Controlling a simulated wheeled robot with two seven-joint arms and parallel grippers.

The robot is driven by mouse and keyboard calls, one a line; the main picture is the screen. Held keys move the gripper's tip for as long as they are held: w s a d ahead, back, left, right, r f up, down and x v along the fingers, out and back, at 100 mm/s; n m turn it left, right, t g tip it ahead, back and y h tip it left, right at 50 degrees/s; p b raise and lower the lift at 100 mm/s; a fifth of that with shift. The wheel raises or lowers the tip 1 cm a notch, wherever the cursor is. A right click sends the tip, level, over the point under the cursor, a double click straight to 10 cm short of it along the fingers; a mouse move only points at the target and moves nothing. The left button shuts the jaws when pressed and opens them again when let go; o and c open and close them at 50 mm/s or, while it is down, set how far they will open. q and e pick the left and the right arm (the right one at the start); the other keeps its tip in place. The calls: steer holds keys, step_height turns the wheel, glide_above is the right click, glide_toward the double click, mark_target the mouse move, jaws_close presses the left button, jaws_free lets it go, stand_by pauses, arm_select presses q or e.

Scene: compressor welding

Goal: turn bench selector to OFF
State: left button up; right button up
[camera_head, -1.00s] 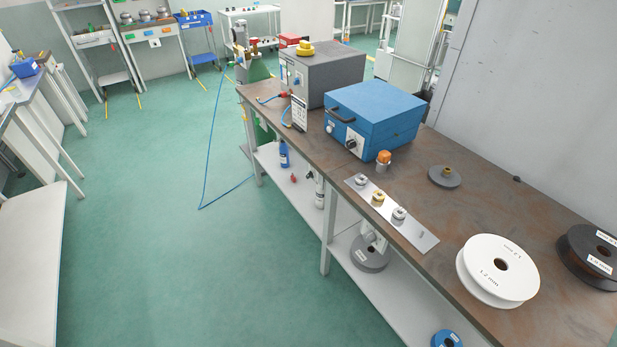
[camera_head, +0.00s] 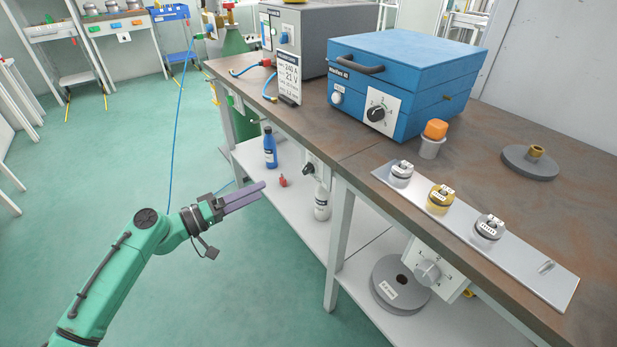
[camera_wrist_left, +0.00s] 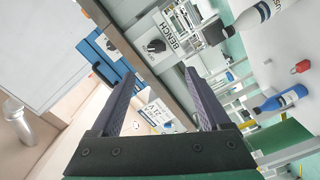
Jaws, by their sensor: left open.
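The bench selector is a dark knob (camera_head: 308,168) on a small pale plate on the bench front, under the tabletop edge. In the left wrist view the black knob (camera_wrist_left: 155,46) sits on a white plate marked BENCH. Its position marks are too small to read. My left gripper (camera_head: 263,189) is open and empty, left of the selector and apart from it. In the left wrist view the fingers of my left gripper (camera_wrist_left: 143,68) stand wide apart, with the BENCH plate just beyond the tips. My right gripper is out of view.
A blue box (camera_head: 440,60) with its own black dial stands on the bench. A white plate with a grey knob (camera_head: 428,272) hangs lower right. A blue bottle (camera_head: 270,148) and a white bottle (camera_head: 321,202) stand on the lower shelf. Open floor lies left.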

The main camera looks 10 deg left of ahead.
mark_target(304, 170)
arm_select(q)
steer(key=x, duration=0.4)
steer(key=p+x, duration=0.1)
steer(key=x, duration=0.3)
steer(key=p+x, duration=0.1)
steer(key=x, duration=0.3)
steer(key=shift+w+d+r, duration=0.1)
steer(key=shift+d+r, duration=0.3)
steer(key=shift+w+d+f, duration=0.15)
steer(key=shift+w+d, duration=0.1)
steer(key=shift+w, duration=0.05)
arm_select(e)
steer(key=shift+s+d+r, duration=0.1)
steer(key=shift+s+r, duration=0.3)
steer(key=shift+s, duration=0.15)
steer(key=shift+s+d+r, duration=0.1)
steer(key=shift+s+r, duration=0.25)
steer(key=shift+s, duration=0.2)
arm_select(q)
steer(key=shift+c, duration=0.3)
jaws_close()
